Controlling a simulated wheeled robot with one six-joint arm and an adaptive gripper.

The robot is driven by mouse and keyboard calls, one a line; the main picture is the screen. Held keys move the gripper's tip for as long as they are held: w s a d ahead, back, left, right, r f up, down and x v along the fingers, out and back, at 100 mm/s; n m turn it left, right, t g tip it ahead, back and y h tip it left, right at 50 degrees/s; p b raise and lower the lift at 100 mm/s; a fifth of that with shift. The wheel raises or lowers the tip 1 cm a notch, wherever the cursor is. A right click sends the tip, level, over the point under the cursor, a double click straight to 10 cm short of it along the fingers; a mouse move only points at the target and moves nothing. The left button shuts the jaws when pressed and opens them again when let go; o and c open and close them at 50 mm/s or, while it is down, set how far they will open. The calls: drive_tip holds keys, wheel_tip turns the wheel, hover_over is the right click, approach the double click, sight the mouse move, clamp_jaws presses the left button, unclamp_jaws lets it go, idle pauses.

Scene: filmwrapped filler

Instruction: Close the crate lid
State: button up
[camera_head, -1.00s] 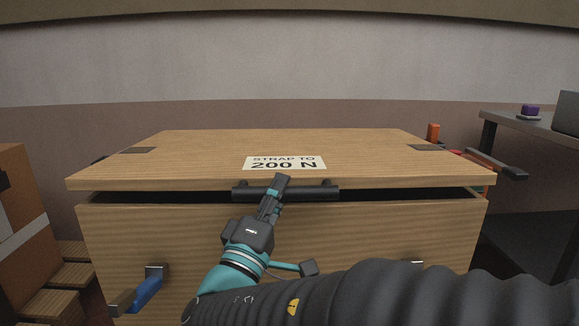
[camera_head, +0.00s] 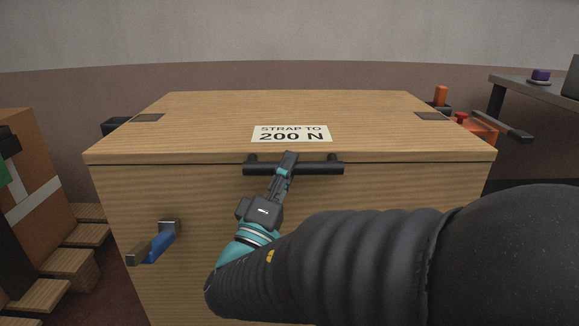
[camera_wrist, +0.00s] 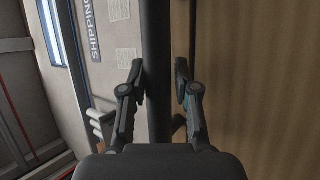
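The wooden crate (camera_head: 330,215) stands in front of me. Its wooden lid (camera_head: 230,110), with a white "STRAP TO 200 N" label (camera_head: 292,133), lies level on top, with only a thin seam along the front edge. A black bar handle (camera_head: 320,169) runs along the lid's front edge. My gripper (camera_head: 287,160) is at the handle's middle, its fingers on both sides of the bar.
A blue-handled latch (camera_head: 158,246) sits on the crate's front left. A brown carton (camera_head: 35,185) on wooden slats stands at left. A grey table (camera_head: 535,90) with a purple item (camera_head: 541,75) is at right, near red and orange things (camera_head: 470,125).

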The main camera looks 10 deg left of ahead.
drive_tip(key=o, duration=0.4)
drive_tip(key=shift+w+f, duration=0.1)
drive_tip(key=shift+f, duration=0.5)
drive_tip(key=shift+c, duration=0.2)
drive_tip(key=shift+a+r, duration=0.1)
drive_tip(key=shift+r, duration=0.05)
drive_tip(key=shift+r, duration=0.1)
drive_tip(key=shift+s, duration=0.25)
drive_tip(key=v, duration=1.1)
drive_tip(key=shift+s+f, duration=0.25)
drive_tip(key=shift+f, duration=0.1)
drive_tip(key=shift+a+n, duration=0.15)
drive_tip(key=shift+n, duration=0.15)
